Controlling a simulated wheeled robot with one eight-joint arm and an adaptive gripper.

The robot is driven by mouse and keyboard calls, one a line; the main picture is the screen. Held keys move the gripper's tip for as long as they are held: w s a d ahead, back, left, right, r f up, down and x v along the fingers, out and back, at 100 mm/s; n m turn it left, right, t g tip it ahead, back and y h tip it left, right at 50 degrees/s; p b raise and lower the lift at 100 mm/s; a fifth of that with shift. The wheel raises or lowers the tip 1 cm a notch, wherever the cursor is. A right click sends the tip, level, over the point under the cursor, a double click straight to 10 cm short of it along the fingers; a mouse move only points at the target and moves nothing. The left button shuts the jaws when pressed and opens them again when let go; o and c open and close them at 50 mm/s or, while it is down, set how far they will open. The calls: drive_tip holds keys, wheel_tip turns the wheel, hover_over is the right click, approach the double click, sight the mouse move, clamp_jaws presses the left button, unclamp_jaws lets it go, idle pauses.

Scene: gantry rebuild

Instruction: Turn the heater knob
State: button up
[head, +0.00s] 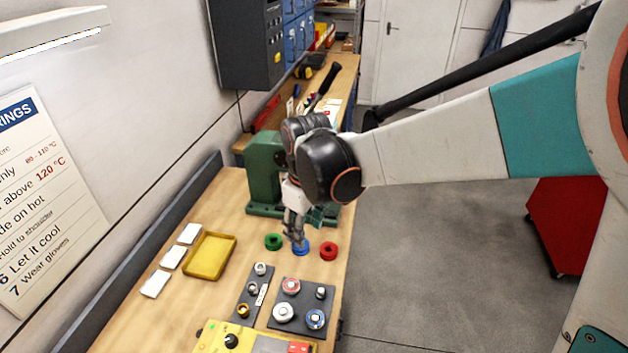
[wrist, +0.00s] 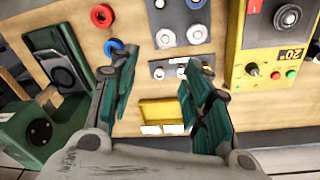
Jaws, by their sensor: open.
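The yellow heater box (head: 208,337) stands at the near end of the bench, cut off by the bottom edge of the head view. Its black heater knob (head: 231,341) sits at the left of its top. My gripper (head: 298,238) is open and empty, pointing down above the bench near the coloured rings, well apart from the knob. Its open fingers (wrist: 160,66) also show in the wrist view.
Green (head: 273,241), blue (head: 301,249) and red (head: 328,251) rings lie near my gripper. Dark boards (head: 273,321) with metal parts lie between it and the heater. A yellow tray (head: 211,256) and white cards are at left. A green press (head: 262,175) stands behind.

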drive_tip(key=shift+w+d+r, duration=0.2)
drive_tip(key=shift+w+d, duration=0.2)
drive_tip(key=shift+d, duration=0.25)
drive_tip(key=shift+w+d+r, duration=0.15)
drive_tip(key=shift+w+d, duration=0.2)
drive_tip(key=shift+d, duration=0.25)
drive_tip(key=shift+d, duration=0.1)
